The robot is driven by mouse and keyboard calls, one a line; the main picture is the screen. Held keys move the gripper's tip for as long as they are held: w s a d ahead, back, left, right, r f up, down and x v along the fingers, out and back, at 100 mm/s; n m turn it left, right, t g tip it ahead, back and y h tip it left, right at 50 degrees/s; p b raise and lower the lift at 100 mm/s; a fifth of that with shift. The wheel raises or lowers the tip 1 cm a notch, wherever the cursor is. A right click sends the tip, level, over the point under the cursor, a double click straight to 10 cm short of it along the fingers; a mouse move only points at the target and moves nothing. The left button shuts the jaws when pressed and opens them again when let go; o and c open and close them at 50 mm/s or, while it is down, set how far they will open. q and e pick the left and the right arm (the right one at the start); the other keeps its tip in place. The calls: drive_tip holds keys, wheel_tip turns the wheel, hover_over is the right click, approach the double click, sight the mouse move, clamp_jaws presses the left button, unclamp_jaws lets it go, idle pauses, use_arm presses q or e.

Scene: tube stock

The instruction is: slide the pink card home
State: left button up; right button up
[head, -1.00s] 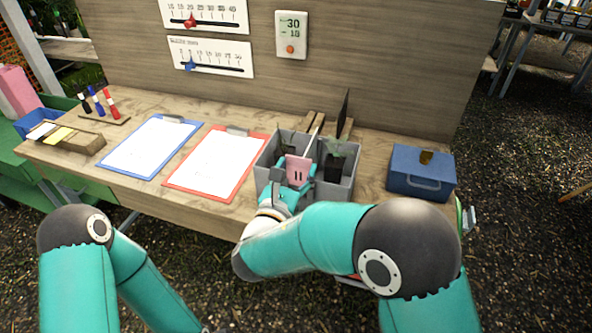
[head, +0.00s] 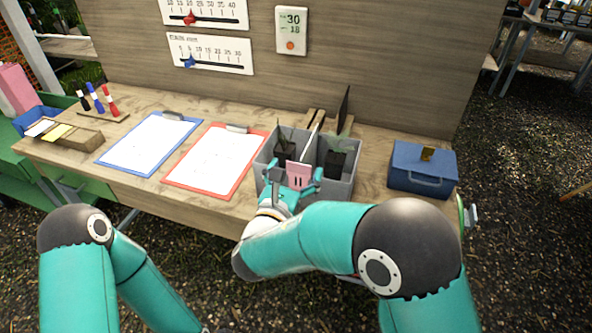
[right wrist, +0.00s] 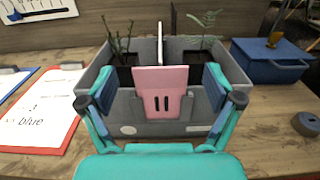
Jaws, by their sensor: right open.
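The pink card (head: 298,176) bears two dark bars and stands upright at the front wall of the grey divided bin (head: 338,193). In the right wrist view the card (right wrist: 163,92) is centred before the bin's front wall (right wrist: 128,110), below the divider. My right gripper (head: 292,184) is open, with a finger on each side of the card. In the right wrist view the gripper (right wrist: 160,95) shows gaps between its blue pads and the card's edges. Whether the card's lower edge sits in a holder is hard to tell. My left gripper is out of view.
Potted plants (right wrist: 200,50) stand in both bin compartments. A blue box (head: 421,172) with a latch is to the right. A red clipboard (head: 205,190) and a blue clipboard (head: 108,157) lie left. A dark round item (right wrist: 306,124) lies at the right.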

wheel_tip(320, 180, up, 10)
idle(0.6)
drive_tip(key=shift+f, duration=0.15)
